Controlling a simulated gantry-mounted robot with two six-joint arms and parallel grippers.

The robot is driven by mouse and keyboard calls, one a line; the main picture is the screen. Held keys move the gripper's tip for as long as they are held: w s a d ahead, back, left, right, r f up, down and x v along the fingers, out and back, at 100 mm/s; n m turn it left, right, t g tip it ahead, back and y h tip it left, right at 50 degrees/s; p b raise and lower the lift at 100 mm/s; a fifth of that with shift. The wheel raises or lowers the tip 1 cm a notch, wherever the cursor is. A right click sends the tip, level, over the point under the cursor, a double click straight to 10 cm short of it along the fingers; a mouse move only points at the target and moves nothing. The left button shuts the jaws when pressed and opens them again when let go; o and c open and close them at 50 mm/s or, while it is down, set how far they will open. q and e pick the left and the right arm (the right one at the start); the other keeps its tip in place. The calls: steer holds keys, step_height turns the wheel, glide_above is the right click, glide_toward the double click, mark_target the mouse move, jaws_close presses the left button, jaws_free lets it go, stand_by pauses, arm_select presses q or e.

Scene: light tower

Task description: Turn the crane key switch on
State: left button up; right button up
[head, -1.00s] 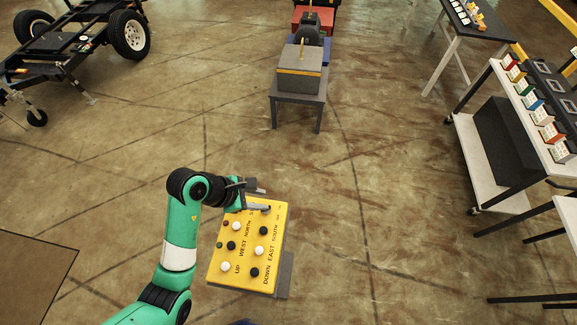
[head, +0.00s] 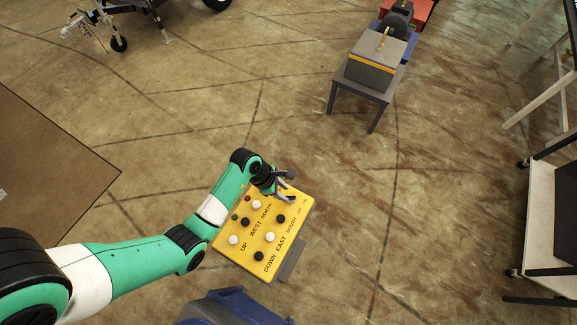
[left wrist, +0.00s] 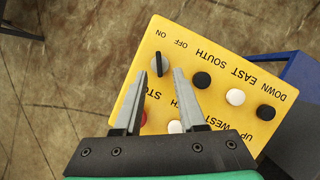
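The yellow crane control box (head: 225,243) stands in the lower middle of the head view, with black and white buttons and printed labels. In the left wrist view the box (left wrist: 213,50) fills much of the picture. The dark key switch (left wrist: 158,64) sits near its corner, by the ON and OFF labels. My left gripper (head: 284,187) is over that end of the box. In the left wrist view its two fingers (left wrist: 152,88) are apart, with the key switch just beyond the tips and nothing between them. The key switch is hidden in the head view. My right gripper is not in view.
A small grey table (head: 352,83) with a grey and yellow box (head: 375,62) stands at the upper right. A white-framed shelf (head: 555,215) is at the right edge. A dark mat (head: 50,165) lies at the left. The floor between is clear.

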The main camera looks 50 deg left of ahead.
mark_target(290, 196)
arm_select(q)
steer(key=x, duration=0.4)
steer(key=shift+w+f+b, duration=0.15)
steer(key=shift+f+b, duration=0.05)
steer(key=shift+b, duration=0.2)
jaws_close()
